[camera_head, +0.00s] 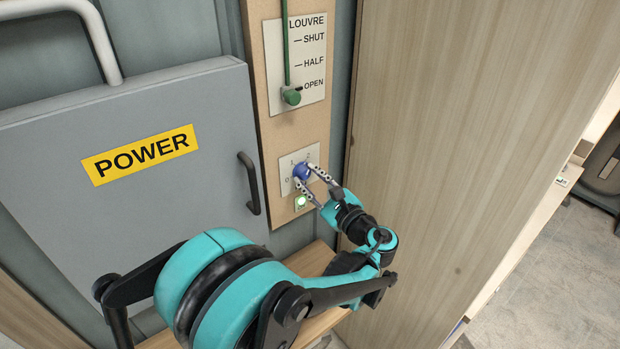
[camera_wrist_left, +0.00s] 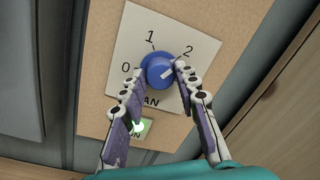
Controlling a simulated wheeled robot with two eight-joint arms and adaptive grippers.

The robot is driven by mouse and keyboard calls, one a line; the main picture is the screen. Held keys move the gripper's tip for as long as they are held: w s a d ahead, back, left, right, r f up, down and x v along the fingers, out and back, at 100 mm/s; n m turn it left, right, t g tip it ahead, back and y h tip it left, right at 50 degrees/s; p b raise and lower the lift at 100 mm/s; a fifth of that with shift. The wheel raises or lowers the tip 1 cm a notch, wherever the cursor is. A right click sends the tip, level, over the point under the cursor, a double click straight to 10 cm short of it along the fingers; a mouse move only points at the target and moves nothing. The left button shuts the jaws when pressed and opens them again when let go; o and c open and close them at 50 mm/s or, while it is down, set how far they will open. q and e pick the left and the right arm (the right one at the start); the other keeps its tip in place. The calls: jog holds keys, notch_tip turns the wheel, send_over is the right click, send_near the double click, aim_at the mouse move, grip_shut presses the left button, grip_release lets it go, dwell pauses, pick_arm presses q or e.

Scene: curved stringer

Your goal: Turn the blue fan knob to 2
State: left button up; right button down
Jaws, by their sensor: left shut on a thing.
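The blue fan knob (camera_head: 301,171) sits on a white plate (camera_head: 285,186) on the wooden strip, below the louvre scale. In the left wrist view, the knob (camera_wrist_left: 155,67) has 0 at its left, 1 above and 2 at its upper right. Its white pointer mark lies on the right part of its face and slants up right, roughly toward the 2. My left gripper (camera_wrist_left: 159,78) is shut on the knob, with one finger on each side. The fingers cover part of the FAN lettering. My right gripper is not in view.
A small green-lit indicator (camera_head: 301,202) is just below the plate. The green louvre handle (camera_head: 291,96) is above, near OPEN. A grey POWER door (camera_head: 120,200) with a dark handle (camera_head: 249,184) is at the left. A wooden panel (camera_head: 450,130) stands close at the right.

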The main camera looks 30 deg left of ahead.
pick_arm(q)
jog(key=shift+m, duration=0.5)
jog(key=o, duration=1.2)
jog(key=shift+c, duration=0.2)
jog(key=shift+d, duration=0.1)
jog(key=v, duration=1.1)
jog(key=shift+s+d, duration=0.3)
jog(key=shift+f, duration=0.1)
